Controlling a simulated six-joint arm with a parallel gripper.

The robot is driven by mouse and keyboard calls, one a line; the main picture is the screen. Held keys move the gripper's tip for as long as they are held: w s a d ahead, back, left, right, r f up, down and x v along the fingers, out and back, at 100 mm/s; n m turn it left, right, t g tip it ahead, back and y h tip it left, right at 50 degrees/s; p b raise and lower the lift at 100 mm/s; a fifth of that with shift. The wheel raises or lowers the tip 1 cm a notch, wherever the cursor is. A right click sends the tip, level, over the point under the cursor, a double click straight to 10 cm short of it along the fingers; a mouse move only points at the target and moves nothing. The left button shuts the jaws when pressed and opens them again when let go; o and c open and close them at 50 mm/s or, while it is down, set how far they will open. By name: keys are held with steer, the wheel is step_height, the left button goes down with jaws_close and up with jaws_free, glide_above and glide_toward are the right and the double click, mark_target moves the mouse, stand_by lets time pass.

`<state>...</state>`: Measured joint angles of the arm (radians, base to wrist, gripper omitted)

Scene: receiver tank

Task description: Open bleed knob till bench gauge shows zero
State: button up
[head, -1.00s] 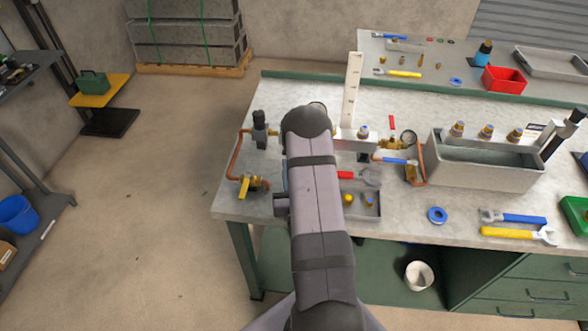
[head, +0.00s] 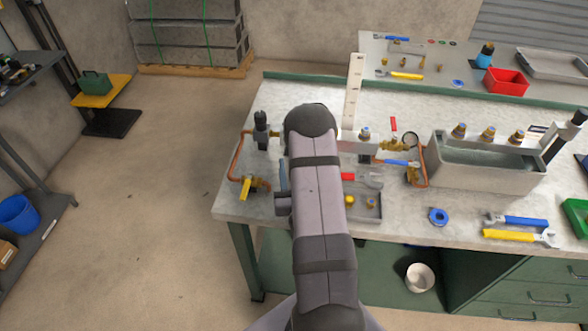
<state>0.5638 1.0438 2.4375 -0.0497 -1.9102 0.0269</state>
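A small round gauge (head: 410,140) stands at the end of the brass fittings, left of the water tank. Its dial is too small to read. A black-topped fitting (head: 261,125) stands at the bench's left end, above a bent copper pipe (head: 236,158). A brass valve with a yellow handle (head: 249,186) sits at the lower end of that pipe. I cannot make out which part is the bleed knob; it may be hidden behind my arm. My arm reaches over the bench's left half and covers its middle fittings. My gripper is hidden behind the arm.
A grey water tank (head: 487,175) stands on the bench (head: 400,215) to the right. A white upright scale (head: 353,90) rises behind my arm. A small tray (head: 368,212), wrenches (head: 515,220) and a blue tape roll (head: 438,216) lie near the front edge.

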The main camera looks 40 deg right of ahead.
step_height(320, 180, up, 9)
steer(key=p, duration=0.3)
steer(key=shift+r, duration=0.1)
steer(key=shift+c, duration=0.2)
stand_by(0.3)
steer(key=s+a+f+m+g+h+b, duration=0.1)
steer(key=f, duration=0.2)
steer(key=s+a+f+m+g+h+b, duration=0.1)
steer(key=s+f+m+h+b, duration=0.1)
steer(key=f, duration=0.1)
steer(key=s+a+f+m+g+h+b, duration=0.1)
steer(key=a+f+g+h+b, duration=0.1)
steer(key=f, duration=0.2)
steer(key=shift+s+a+m, duration=0.1)
steer(key=shift+s+m, duration=0.2)
steer(key=shift+s, duration=0.05)
steer(key=shift+s+a+f+g, duration=0.15)
steer(key=shift+s+f+g, duration=0.15)
steer(key=shift+f, duration=0.1)
steer(key=shift+r, duration=0.1)
